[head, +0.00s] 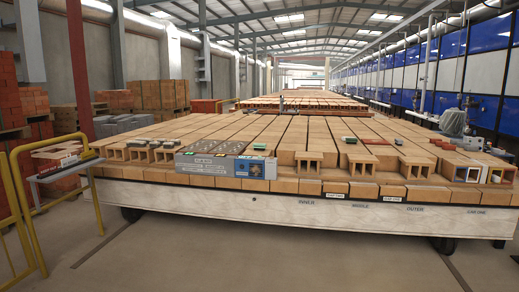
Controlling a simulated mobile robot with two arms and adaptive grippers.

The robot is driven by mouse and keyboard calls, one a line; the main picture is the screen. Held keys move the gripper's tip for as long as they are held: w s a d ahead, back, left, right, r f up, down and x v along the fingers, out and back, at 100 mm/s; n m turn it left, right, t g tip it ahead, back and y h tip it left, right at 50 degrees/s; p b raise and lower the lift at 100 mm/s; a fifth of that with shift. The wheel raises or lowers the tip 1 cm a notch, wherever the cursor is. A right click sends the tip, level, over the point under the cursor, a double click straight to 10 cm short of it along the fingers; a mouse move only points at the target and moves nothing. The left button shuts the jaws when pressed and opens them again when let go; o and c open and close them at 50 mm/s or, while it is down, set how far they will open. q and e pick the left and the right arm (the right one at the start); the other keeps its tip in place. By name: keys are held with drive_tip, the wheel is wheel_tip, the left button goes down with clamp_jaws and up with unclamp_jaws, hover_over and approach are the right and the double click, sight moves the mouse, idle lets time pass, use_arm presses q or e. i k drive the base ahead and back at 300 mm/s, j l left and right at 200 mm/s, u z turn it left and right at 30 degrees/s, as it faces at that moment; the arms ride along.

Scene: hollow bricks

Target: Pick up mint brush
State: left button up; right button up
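Several small greenish items lie on the tops of the hollow bricks on the cart. One pale green item (137,142) sits at the left, with a darker green one (168,143) just right of it. Another pale green item (259,146) lies behind the grey-and-blue box, and a dark green one (349,139) lies right of the middle. All are too small for me to tell which is the mint brush. Neither of my grippers is in view.
A long cart of hollow bricks (307,158) on a white base (250,207) fills the middle. A grey-and-blue box (225,165) stands at its front edge. A yellow rail (22,205) and small side shelf (66,172) are at the left. The floor in front (260,262) is clear.

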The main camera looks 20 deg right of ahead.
sight(256, 146)
drive_tip(key=i+l+z, duration=0.4)
drive_tip(key=i+l, duration=0.2)
drive_tip(key=i+l+z, duration=0.15)
drive_tip(key=i+l, duration=0.15)
drive_tip(key=i, duration=0.2)
drive_tip(key=i+l+z, duration=0.15)
drive_tip(key=i, duration=0.35)
drive_tip(key=i+l+z, duration=0.15)
drive_tip(key=i+l, duration=0.15)
drive_tip(key=i, duration=0.2)
drive_tip(key=i+j+u, duration=0.15)
drive_tip(key=i+u, duration=0.2)
drive_tip(key=i, duration=0.2)
drive_tip(key=i+u, duration=0.35)
drive_tip(key=i, duration=0.2)
drive_tip(key=i+l+u, duration=0.15)
drive_tip(key=i+u, duration=0.2)
drive_tip(key=i, duration=0.25)
